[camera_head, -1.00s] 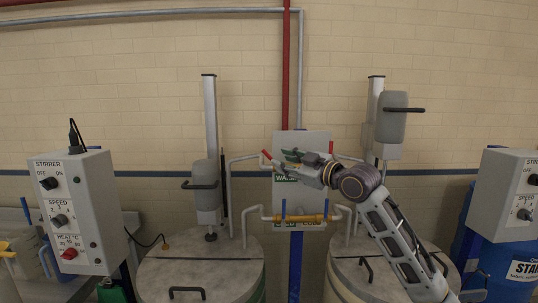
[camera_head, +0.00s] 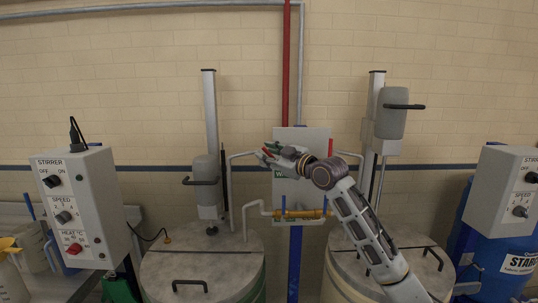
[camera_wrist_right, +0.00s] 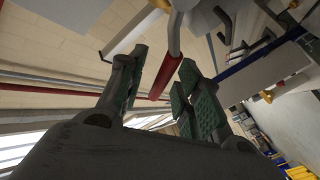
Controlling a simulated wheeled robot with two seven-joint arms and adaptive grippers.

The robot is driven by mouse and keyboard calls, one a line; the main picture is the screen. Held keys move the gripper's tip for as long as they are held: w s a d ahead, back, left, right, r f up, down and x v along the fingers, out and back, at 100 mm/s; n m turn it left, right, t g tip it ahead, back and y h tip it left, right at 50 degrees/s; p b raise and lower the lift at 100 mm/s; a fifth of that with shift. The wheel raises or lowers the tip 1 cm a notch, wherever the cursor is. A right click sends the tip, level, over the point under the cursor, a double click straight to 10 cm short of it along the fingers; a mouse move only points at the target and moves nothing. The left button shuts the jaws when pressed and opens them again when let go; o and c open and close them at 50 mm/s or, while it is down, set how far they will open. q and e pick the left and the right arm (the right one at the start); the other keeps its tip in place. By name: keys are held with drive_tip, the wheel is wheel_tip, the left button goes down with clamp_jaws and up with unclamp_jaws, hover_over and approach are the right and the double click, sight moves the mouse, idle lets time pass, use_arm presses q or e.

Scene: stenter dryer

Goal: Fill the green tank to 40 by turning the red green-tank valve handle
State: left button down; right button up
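My right gripper (camera_head: 270,153) is at the left end of the upper pipework on the grey wall panel (camera_head: 287,138). In the right wrist view my gripper (camera_wrist_right: 166,78) has its green-padded fingers apart, with a red handle (camera_wrist_right: 163,72) between them; I see gaps, and contact is not clear. In the head view this handle is mostly hidden by the gripper. Another red handle (camera_head: 330,148) stands at the right of the panel. The left tank (camera_head: 258,284) has a greenish side and a grey lid. No level reading is legible. My left gripper is not in view.
A yellow valve pipe (camera_head: 302,214) crosses lower on the panel. Grey bent pipes (camera_head: 242,155) run toward the tanks. Stirrer columns (camera_head: 209,120) rise behind the lids. A stirrer control box (camera_head: 78,210) stands at left, another (camera_head: 508,200) at right.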

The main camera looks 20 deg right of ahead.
clamp_jaws()
drive_tip(key=shift+d+f, duration=0.1)
idle(0.4)
